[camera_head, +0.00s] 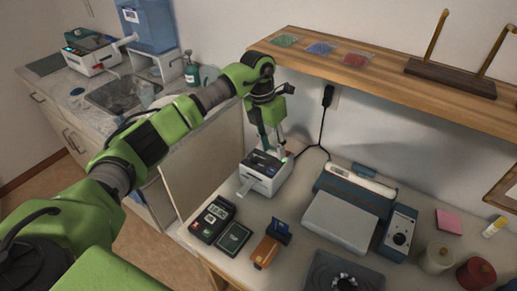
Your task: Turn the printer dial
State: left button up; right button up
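A small white printer with a dark top (266,173) stands at the back left of the workbench, with a pale strip sticking out of its front. My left arm reaches over from the left, and my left gripper (272,146) points down at the printer's top rear. Its fingertips are at or just above the printer; I cannot tell whether they touch it. The gripper is small here, and whether its fingers are open or shut is unclear. No dial can be made out on the printer; the gripper may cover it. My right gripper is out of view.
Near the printer are a dark meter (212,219), an orange-and-blue device (270,243) and a flat grey-and-blue appliance (340,220). A blue box with a round knob (399,239) stands right of it. A wooden shelf (390,83) overhangs the bench. A black cable runs behind the printer.

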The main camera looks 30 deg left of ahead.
aim_at(255, 157)
pick_arm(q)
jog(key=shift+n+g+y, duration=0.3)
jog(key=shift+n+y, duration=0.1)
jog(key=shift+y, duration=0.4)
jog(key=a, duration=0.1)
jog(key=a+r, duration=0.1)
jog(key=a, duration=0.1)
jog(key=a+r, duration=0.1)
jog(key=a, duration=0.1)
jog(key=shift+s+a, duration=0.1)
jog(key=shift+a, duration=0.15)
jog(key=shift+s+a+f, duration=0.1)
jog(key=shift+a+f, duration=0.1)
jog(key=shift+a, duration=0.05)
notch_tip(255, 157, down, 7)
jog(key=shift+d+r+p, duration=0.1)
jog(key=shift+d+p, duration=0.05)
jog(key=shift+p, duration=0.9)
jog(key=shift+c, duration=0.2)
grip_shut()
